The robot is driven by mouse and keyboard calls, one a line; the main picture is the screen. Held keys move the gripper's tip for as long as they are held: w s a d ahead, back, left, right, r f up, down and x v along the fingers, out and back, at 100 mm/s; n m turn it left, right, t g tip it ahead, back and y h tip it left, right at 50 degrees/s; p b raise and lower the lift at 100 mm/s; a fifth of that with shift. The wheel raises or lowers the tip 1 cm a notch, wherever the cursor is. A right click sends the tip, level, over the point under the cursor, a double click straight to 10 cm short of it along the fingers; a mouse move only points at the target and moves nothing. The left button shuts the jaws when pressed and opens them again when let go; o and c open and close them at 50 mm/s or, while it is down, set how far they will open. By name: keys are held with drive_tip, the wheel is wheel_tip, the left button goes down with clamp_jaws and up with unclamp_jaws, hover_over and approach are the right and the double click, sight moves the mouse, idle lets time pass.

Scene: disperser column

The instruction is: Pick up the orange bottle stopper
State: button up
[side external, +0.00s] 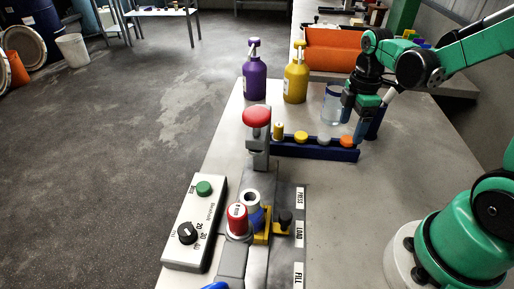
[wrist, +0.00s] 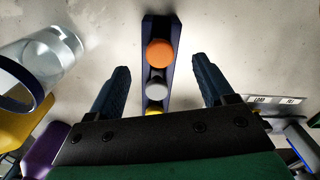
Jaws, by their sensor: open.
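The orange bottle stopper (side external: 347,142) sits at the right end of a dark blue rack (side external: 300,149) on the table. In the wrist view the orange stopper (wrist: 160,53) is round and seen from above, on the rack (wrist: 158,25), ahead of the two fingers. My gripper (side external: 358,125) is near the rack's right end, above it. In the wrist view my gripper (wrist: 161,80) is open and empty, with one finger on each side of the rack. The stopper is apart from both fingers.
Purple (side external: 254,78) and yellow (side external: 295,82) bottles stand farther back. A red-topped press (side external: 257,117) is left of the rack.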

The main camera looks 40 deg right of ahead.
sight(348, 139)
drive_tip(key=shift+f, duration=1.7)
clamp_jaws()
